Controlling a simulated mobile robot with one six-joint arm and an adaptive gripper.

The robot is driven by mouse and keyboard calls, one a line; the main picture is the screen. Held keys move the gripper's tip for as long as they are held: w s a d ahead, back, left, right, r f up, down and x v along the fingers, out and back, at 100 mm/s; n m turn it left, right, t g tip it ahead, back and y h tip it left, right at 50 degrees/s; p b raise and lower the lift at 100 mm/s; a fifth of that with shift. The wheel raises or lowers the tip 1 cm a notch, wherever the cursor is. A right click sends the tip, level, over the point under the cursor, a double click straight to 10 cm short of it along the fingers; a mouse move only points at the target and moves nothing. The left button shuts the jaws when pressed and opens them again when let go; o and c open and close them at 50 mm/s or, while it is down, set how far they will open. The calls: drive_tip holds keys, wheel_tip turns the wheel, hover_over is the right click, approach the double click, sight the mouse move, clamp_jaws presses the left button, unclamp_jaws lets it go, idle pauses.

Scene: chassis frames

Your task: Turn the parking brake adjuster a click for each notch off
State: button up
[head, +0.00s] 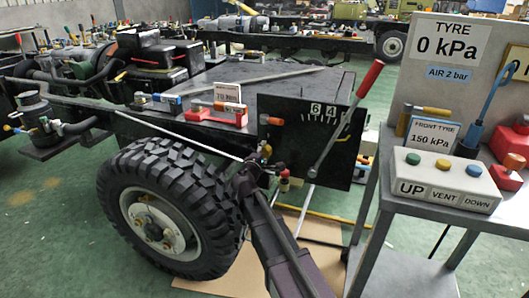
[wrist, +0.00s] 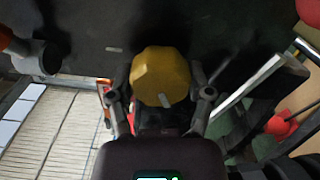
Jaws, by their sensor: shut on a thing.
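The adjuster is a yellow faceted knob (wrist: 160,75) in the middle of the wrist view, with a pale mark near its lower edge. My gripper (head: 264,162) is shut on it, with one finger at each side. In the head view, the knob (head: 266,150) is small and partly hidden by my gripper. The brake lever (head: 340,120) has a red grip and slants up to the right across a dark plate (head: 285,140). White notch marks with the numbers 6 and 4 show on the plate. The notch at the lever is too small to read.
A large tyre (head: 170,205) stands close left of my arm. A grey bench (head: 415,205) at the right holds a box with UP, VENT and DOWN buttons (head: 450,180) and a 150 kPa card (head: 432,135). A red block (head: 217,115) sits on the chassis top.

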drive_tip(key=shift+w+n, duration=0.15)
drive_tip(key=shift+n, duration=0.15)
drive_tip(key=o, duration=1.1)
drive_tip(key=shift+o, duration=0.2)
drive_tip(key=v, duration=1.2)
